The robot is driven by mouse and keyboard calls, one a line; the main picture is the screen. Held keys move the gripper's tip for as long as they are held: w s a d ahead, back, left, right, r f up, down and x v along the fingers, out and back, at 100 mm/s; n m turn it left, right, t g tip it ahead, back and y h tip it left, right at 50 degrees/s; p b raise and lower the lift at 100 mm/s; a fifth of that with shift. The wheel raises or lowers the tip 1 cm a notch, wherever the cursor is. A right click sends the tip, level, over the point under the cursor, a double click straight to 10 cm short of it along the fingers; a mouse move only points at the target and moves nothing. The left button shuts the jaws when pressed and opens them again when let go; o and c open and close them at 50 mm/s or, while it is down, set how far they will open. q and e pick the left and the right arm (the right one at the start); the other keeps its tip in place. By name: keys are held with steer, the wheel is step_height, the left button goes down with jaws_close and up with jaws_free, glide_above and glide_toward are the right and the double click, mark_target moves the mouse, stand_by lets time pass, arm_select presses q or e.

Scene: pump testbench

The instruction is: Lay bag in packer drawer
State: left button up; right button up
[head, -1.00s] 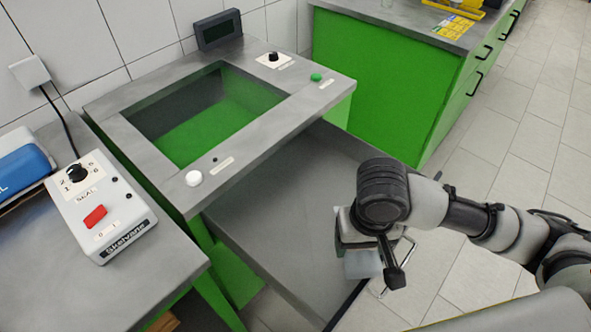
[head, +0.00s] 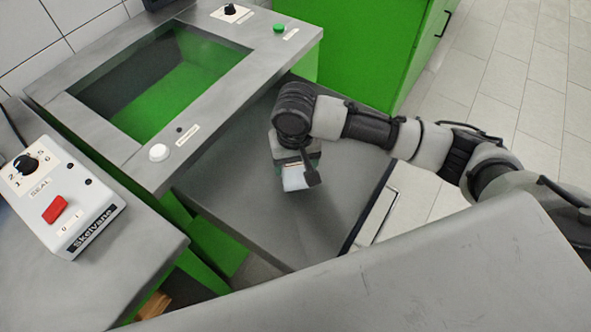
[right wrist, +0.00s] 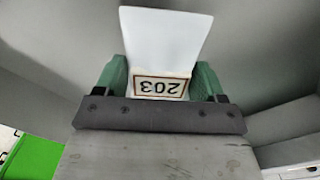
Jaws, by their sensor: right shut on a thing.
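The packer drawer (head: 235,200) is pulled out of the packer (head: 75,115), and its grey floor looks bare. My right gripper (head: 297,168) is over the drawer, pointing down and shut on a small white bag (head: 294,181). In the right wrist view the bag (right wrist: 168,40) sits between the green fingers and carries a label reading 203 (right wrist: 160,87). The drawer's grey floor and walls lie around it. I cannot tell whether the bag touches the drawer floor. My left gripper is not in view.
The packer's top has a window, a white button (head: 159,152), a green button (head: 279,28) and a black knob (head: 230,9). A sealer box (head: 62,195) with a red switch stands on the left bench. The drawer's wire handle (head: 380,215) is at its right end. A green cabinet (head: 375,50) stands behind.

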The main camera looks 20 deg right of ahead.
step_height(320, 180, down, 4)
steer(key=shift+r, duration=0.2)
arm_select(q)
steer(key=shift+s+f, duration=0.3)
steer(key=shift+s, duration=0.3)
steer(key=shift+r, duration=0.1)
arm_select(e)
steer(key=o, duration=1)
steer(key=shift+f, duration=0.1)
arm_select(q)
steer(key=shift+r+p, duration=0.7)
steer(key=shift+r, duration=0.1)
arm_select(e)
step_height(320, 180, up, 12)
steer(key=shift+r, duration=0.15)
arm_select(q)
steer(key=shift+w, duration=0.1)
